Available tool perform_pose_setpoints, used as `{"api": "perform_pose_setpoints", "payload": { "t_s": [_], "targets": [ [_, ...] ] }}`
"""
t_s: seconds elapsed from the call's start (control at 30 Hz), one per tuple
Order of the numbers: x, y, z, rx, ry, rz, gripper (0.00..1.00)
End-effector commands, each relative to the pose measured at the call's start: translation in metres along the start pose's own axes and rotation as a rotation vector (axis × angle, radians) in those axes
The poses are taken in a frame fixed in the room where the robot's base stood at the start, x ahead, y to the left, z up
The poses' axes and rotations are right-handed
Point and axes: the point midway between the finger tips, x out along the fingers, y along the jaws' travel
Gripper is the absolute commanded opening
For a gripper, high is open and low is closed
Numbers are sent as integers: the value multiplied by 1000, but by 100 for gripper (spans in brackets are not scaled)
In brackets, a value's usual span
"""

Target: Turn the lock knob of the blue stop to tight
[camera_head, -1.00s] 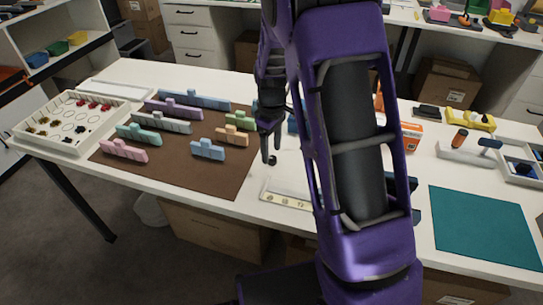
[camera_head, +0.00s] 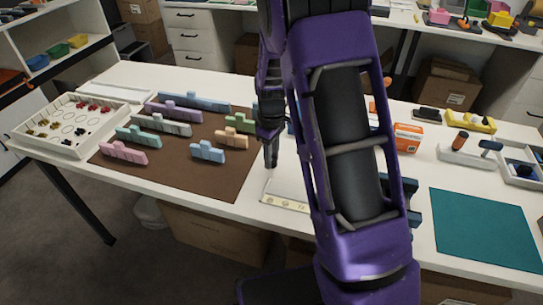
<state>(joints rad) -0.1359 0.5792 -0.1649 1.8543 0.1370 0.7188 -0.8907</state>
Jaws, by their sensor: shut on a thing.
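My gripper (camera_head: 270,158) points down over the white plate at the right edge of the brown mat. Its fingers are shut on the small dark lock knob, which they now hide. The knob's turn position cannot be seen. The blue stop cannot be made out clearly at the fingers. A bit of blue (camera_head: 290,127) shows just behind my gripper, partly hidden by my arm. The white plate (camera_head: 284,190) carries a pale strip with round marks along its front edge and runs under my purple arm.
The brown mat (camera_head: 215,180) to the left holds several coloured stepped blocks. A white sorting tray (camera_head: 65,145) stands at the far left. Right of my arm are a dark blue piece (camera_head: 413,205), an orange-white box (camera_head: 407,138) and a clear teal mat (camera_head: 485,225).

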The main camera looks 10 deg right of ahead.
Motion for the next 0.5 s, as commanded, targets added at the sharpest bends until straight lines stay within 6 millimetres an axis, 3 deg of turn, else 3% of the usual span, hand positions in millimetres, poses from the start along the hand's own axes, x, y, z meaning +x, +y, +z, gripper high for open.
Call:
{"api": "perform_pose_setpoints", "payload": {
  "t_s": [0.5],
  "targets": [
    [-1, 0, 0, 139, -1, 0, 0]
  ]
}}
